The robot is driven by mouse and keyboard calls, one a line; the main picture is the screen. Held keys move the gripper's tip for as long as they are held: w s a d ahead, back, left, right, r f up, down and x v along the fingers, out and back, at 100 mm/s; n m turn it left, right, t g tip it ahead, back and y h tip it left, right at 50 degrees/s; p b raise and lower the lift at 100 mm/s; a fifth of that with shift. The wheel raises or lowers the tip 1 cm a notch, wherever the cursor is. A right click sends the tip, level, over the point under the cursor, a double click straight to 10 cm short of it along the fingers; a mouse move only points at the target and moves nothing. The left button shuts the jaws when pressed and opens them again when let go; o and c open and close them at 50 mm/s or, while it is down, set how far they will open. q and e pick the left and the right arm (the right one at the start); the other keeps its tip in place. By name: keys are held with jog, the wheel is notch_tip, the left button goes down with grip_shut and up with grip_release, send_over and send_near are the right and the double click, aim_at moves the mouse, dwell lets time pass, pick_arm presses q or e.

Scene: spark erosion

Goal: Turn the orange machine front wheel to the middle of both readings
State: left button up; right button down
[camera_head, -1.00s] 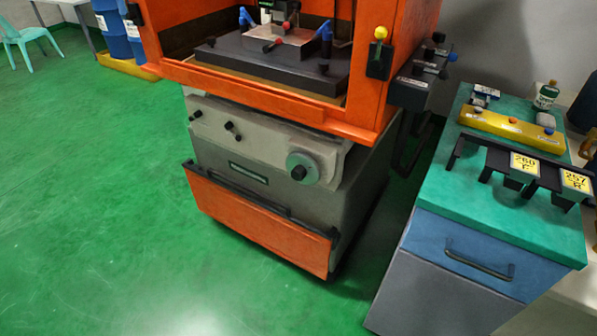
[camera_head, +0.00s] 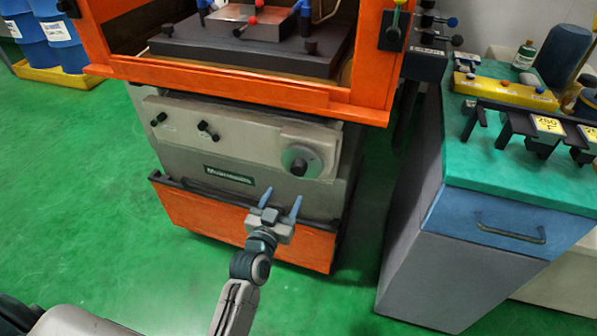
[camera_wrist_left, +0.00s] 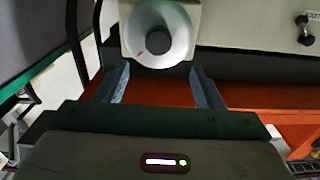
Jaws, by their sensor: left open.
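The orange machine (camera_head: 235,95) stands in front of me. Its front wheel (camera_head: 301,160), a round grey disc with a dark hub, sits at the right of the grey front panel. In the left wrist view the wheel (camera_wrist_left: 178,33) shows close up at the top, with a small red mark by its dark hub. My left gripper (camera_head: 281,199) is open and empty, with its two bluish fingers pointing up below the wheel, apart from it. In the wrist view the fingers (camera_wrist_left: 158,75) stand on either side below the wheel. Any readings are too small to make out.
Two small black knobs (camera_head: 207,131) sit left on the panel. A black rail (camera_head: 200,193) runs along the top of the orange lower front. A teal-topped cabinet (camera_head: 475,150) with a yellow block (camera_head: 505,91) stands to the right. Green floor (camera_head: 110,190) is clear at left.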

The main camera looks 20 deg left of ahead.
aim_at(297, 171)
pick_arm(q)
jog(key=w, duration=0.3)
jog(key=w+p, duration=0.1)
jog(key=w, duration=0.3)
jog(key=w+p, duration=0.1)
jog(key=w, duration=0.2)
jog(key=shift+w+d, duration=0.25)
jog(key=shift+d, duration=0.05)
pick_arm(e)
jog(key=s+d+f, duration=0.1)
jog(key=s+f, duration=0.2)
jog(key=f, duration=0.3)
jog(key=shift+s+f, duration=0.4)
pick_arm(q)
jog(key=c, duration=1)
jog(key=shift+o, duration=0.2)
jog(key=shift+p, duration=0.35)
pick_arm(e)
jog(key=shift+r, duration=0.1)
